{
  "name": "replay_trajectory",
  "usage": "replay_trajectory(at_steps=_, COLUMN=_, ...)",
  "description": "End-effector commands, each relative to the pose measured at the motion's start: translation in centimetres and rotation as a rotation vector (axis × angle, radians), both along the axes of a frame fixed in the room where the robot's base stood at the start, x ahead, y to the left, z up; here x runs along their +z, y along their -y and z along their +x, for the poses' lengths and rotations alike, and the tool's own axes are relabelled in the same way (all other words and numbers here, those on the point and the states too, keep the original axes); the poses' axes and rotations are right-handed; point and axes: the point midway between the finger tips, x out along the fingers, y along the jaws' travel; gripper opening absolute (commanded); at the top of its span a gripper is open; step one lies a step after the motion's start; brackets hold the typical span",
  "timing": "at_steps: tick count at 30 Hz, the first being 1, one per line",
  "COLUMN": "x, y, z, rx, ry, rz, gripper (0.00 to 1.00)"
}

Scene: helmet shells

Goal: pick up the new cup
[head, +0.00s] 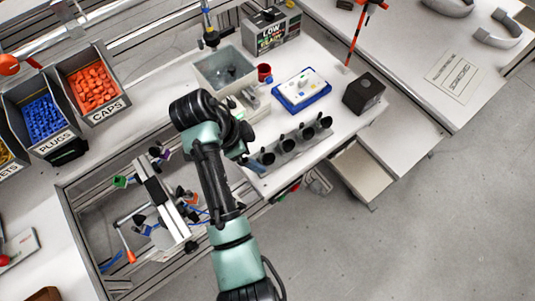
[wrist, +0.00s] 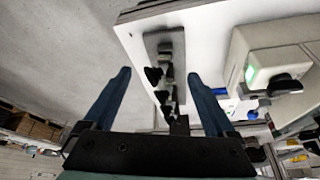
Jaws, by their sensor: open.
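My gripper (wrist: 157,76) is open, with its two blue fingers apart and nothing between the tips. In the wrist view, a grey strip (wrist: 177,40) with several dark cup-like pieces shows beyond the fingers, roughly in line with the gap. In the head view this looks like the grey rack (head: 283,158) at the table's front edge, holding several dark cups (head: 308,132) in a row. I cannot tell which is the new cup. A red cup (head: 264,73) stands farther back beside a grey bin.
The grey bin (head: 225,70), a blue-rimmed tray (head: 302,90) and a black box (head: 363,93) stand on the white table. Bins of orange caps (head: 90,85) and blue plugs (head: 42,118) are at left. A framed fixture (head: 160,205) lies left of my arm.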

Motion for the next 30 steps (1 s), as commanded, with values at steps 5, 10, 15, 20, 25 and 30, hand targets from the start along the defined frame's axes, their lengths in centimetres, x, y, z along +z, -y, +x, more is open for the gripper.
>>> replay_trajectory(at_steps=5, x=-1.3, y=0.5, z=0.1, rx=-0.001, ry=-0.001, rz=0.002, gripper=0.91)
replay_trajectory(at_steps=10, x=-2.4, y=1.2, z=0.3, rx=-0.004, ry=-0.003, rz=0.001, gripper=0.91)
replay_trajectory(at_steps=15, x=-4.5, y=2.1, z=0.7, rx=-0.003, ry=-0.003, rz=0.001, gripper=0.91)
replay_trajectory(at_steps=20, x=-5.8, y=2.5, z=0.9, rx=-0.002, ry=-0.001, rz=0.002, gripper=0.91)
replay_trajectory(at_steps=25, x=-6.1, y=2.6, z=0.9, rx=-0.001, ry=0.001, rz=0.002, gripper=0.91)
replay_trajectory(at_steps=30, x=-6.0, y=2.6, z=0.9, rx=-0.001, ry=0.001, rz=0.002, gripper=0.78)
